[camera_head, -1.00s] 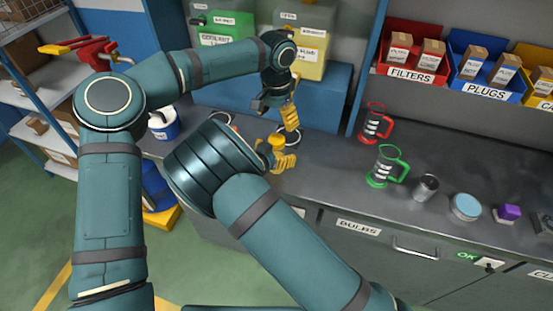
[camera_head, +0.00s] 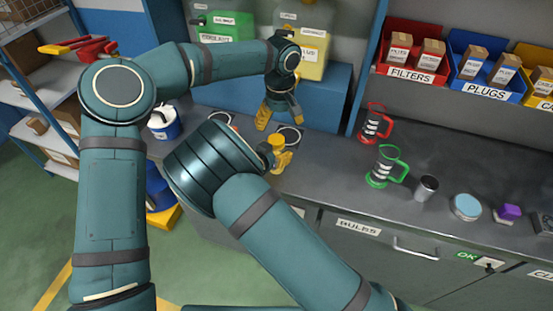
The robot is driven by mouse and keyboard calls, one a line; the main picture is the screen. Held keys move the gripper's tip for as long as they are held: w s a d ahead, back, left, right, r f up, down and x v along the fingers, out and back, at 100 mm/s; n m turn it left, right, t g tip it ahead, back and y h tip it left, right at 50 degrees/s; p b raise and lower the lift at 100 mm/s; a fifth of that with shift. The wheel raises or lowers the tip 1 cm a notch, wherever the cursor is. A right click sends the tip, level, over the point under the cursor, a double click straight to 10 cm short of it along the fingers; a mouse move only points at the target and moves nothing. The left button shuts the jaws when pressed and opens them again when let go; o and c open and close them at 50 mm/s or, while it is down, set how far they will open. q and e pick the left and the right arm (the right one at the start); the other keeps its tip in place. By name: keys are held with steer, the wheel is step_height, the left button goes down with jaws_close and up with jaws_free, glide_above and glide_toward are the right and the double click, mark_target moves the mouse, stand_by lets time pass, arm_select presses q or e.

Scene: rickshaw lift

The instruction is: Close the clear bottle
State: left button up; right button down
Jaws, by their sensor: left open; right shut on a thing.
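My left gripper (camera_head: 280,115) points down over the back of the grey bench, above and behind my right gripper. Its yellow fingers are spread, with nothing seen between them. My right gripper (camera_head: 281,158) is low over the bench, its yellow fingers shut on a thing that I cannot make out. My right forearm covers much of the bench around it. I cannot pick out the clear bottle or its cap; they may be hidden by my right gripper or arm.
A dark ring-edged spot (camera_head: 290,138) lies on the bench close to the grippers. To the right stand a red-framed holder (camera_head: 375,124), a green-framed holder (camera_head: 385,167), a metal cup (camera_head: 426,187), a light blue round tin (camera_head: 466,206) and a purple block (camera_head: 509,212). Bins stand behind.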

mark_target(276, 139)
arm_select(q)
steer(key=n, duration=1.5)
steer(key=shift+w+a+r+n, duration=0.15)
steer(key=shift+a+r+n, duration=0.1)
steer(key=shift+n, duration=0.15)
steer(key=n, duration=0.4)
steer(key=shift+w+a+r+n, duration=0.15)
steer(key=shift+r+n, duration=0.05)
steer(key=shift+n, duration=0.1)
steer(key=shift+f, duration=4.05)
